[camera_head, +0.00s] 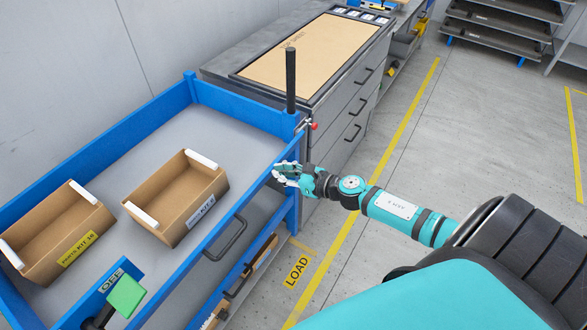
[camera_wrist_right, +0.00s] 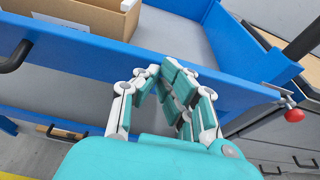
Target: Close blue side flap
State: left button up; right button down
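The blue side flap (camera_head: 180,270) is the long blue panel along the near side of the blue cart. It stands roughly upright, and I cannot tell whether a gap is left at its right end. In the right wrist view the flap (camera_wrist_right: 80,55) crosses behind my fingers. A red-knobbed latch (camera_head: 313,126) is at the cart's right corner; its red knob (camera_wrist_right: 294,115) also shows in the right wrist view. My right gripper (camera_head: 280,172) is at the flap's right part, fingertips (camera_wrist_right: 160,68) close together against or just before the blue panel. Contact is unclear. My left gripper is out of view.
Two cardboard kit boxes (camera_head: 178,198) (camera_head: 58,232) stand on the cart's grey top (camera_head: 215,125). A green paddle (camera_head: 126,294) by an OFF sign is at the near left corner. A black post (camera_head: 290,80) and grey drawer bench (camera_head: 340,110) stand behind. Floor at right is clear.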

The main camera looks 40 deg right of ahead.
aim_at(271, 165)
jog(key=shift+w+a+r+p, duration=0.25)
jog(key=shift+w+r, duration=0.25)
jog(key=shift+w, duration=0.2)
jog(key=shift+w+a+r+p, duration=0.1)
jog(key=shift+w+a+r, duration=0.1)
jog(key=shift+w+r, duration=0.4)
jog(key=shift+w+a, duration=0.1)
jog(key=shift+w, duration=0.25)
jog(key=shift+f, duration=0.1)
